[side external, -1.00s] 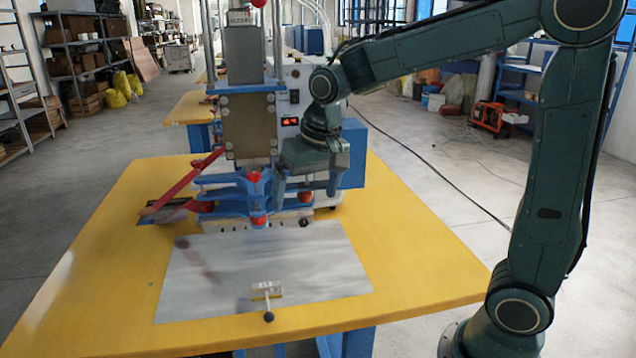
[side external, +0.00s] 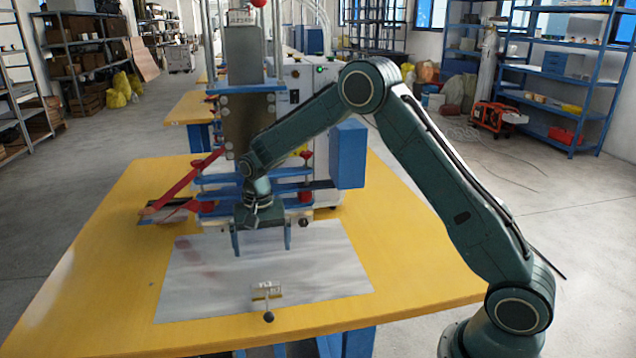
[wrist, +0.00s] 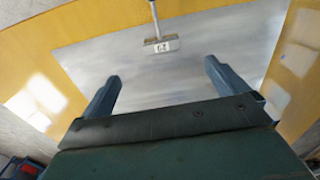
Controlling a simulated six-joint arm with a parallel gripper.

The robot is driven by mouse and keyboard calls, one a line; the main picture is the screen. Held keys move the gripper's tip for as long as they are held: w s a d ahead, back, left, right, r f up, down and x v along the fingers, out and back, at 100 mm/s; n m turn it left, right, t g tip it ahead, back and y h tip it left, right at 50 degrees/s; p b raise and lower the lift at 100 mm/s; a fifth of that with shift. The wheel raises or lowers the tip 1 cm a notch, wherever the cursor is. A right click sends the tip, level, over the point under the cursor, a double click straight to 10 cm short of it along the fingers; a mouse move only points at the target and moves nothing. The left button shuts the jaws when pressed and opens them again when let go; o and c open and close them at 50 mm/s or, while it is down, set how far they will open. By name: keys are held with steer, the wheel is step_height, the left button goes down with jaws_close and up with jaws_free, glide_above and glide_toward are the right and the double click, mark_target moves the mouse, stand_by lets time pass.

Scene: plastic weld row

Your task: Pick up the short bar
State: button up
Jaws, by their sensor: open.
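A small pale bar (side external: 266,290) with dark markings on it lies on the grey sheet near the table's front edge. A thin rod runs from it to a dark ball knob (side external: 268,316). In the wrist view the bar (wrist: 161,45) is at the top middle, with its rod going up out of frame. My gripper (side external: 262,251) points down over the back part of the sheet, behind the bar. Its two fingers are wide apart with nothing between them. In the wrist view the fingertips (wrist: 162,72) are on either side below the bar, not touching it.
The grey sheet (side external: 200,290) lies on a yellow table (side external: 420,250). A press machine (side external: 245,90) with blue plates, a red lever (side external: 180,183) and a blue box (side external: 348,155) stands close behind my gripper. The sheet around the bar is clear.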

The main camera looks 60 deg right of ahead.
mark_target(266, 286)
steer(key=shift+w+f, duration=0.2)
steer(key=shift+f, duration=4.65)
steer(key=shift+f, duration=0.1)
steer(key=shift+d+f, duration=0.1)
steer(key=shift+f, duration=2.4)
steer(key=shift+c, duration=0.2)
steer(key=shift+w, duration=0.1)
steer(key=c, duration=1.2)
steer(key=shift+r, duration=0.2)
